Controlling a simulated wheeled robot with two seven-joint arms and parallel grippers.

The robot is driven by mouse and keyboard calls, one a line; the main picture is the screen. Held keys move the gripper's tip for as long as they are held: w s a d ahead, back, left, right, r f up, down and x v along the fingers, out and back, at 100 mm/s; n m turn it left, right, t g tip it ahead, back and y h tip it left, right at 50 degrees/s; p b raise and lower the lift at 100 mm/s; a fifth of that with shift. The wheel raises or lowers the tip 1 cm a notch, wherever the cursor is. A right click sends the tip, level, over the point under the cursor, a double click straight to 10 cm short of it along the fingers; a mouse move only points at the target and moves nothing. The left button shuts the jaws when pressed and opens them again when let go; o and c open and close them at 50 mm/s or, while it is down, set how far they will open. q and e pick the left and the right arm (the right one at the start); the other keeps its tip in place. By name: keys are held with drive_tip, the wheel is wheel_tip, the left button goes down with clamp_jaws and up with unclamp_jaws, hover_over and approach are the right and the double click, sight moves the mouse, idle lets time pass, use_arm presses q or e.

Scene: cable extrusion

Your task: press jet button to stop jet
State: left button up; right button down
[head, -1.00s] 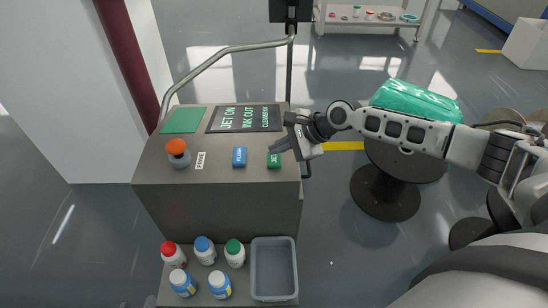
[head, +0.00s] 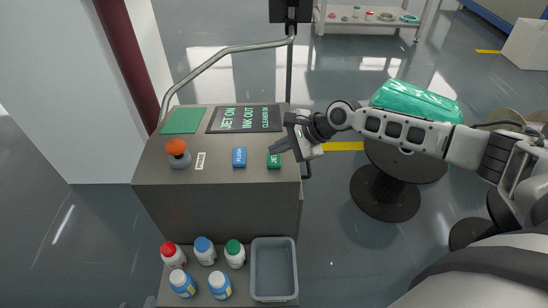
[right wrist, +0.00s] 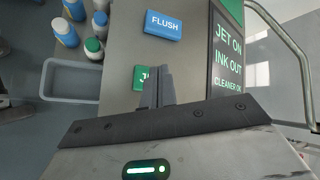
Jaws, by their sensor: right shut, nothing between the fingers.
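The green jet button (head: 274,161) is on the sloped top of the grey cabinet (head: 220,205), near its right edge. In the right wrist view the green button (right wrist: 140,76) is partly covered by my fingers, with only the start of its label showing. My right gripper (head: 279,147) is shut and empty, its fingertips just behind and above the button. In the right wrist view the closed fingertips (right wrist: 161,72) overlap the button's edge; I cannot tell if they touch it. The display (head: 244,118) reads JET ON, INK OUT and a cleaner line. My left gripper is not in view.
A blue FLUSH button (head: 239,157) and a red-orange knob (head: 177,147) are left of the green button. Several bottles (head: 205,250) and a grey bin (head: 274,270) stand on a low shelf in front. A metal rail (head: 225,52) curves behind; a dark spool (head: 388,190) stands right.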

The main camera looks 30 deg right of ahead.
sight(279, 160)
idle(0.7)
drive_tip(key=shift+f, duration=0.45)
drive_tip(key=shift+f, duration=0.5)
idle(0.4)
drive_tip(key=shift+r, duration=0.1)
drive_tip(key=shift+r+p, duration=0.8)
drive_tip(key=shift+p, duration=0.35)
wheel_tip(279, 160, up, 5)
drive_tip(key=p, duration=0.6)
drive_tip(key=shift+r, duration=0.1)
